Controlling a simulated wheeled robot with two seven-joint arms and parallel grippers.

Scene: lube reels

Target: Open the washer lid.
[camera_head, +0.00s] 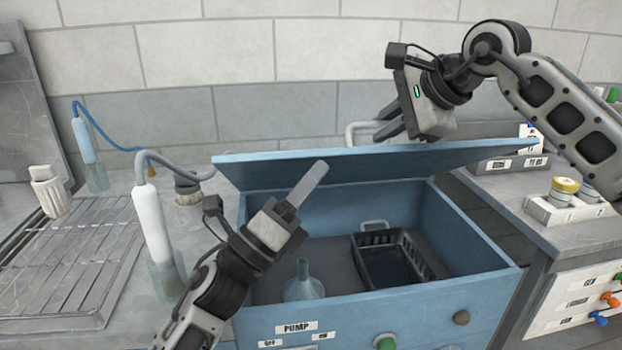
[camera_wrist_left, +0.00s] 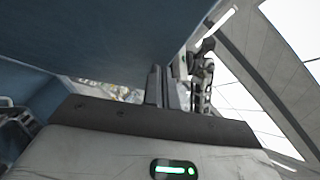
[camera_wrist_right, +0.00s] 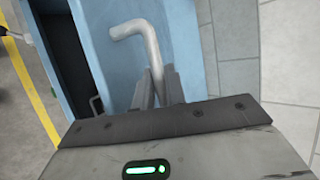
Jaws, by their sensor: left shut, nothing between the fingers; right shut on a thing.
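The blue washer (camera_head: 360,312) has its lid (camera_head: 300,165) raised and tilted, with the tub open beneath it. In the left wrist view the lid's underside (camera_wrist_left: 130,40) fills the upper part. My right gripper (camera_head: 385,131) is behind the raised lid, shut on the pale bent lid handle (camera_head: 355,130); the right wrist view shows the handle (camera_wrist_right: 150,45) between its fingers (camera_wrist_right: 158,88). My left gripper (camera_head: 312,182) is shut and empty over the tub, its fingertips pointing up near the lid's underside. Whether it touches the lid I cannot tell.
A hose with a white nozzle (camera_head: 152,225) stands at left, beside a metal rack (camera_head: 75,255). A counter (camera_head: 590,232) with jars and a labelled tray stands at right.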

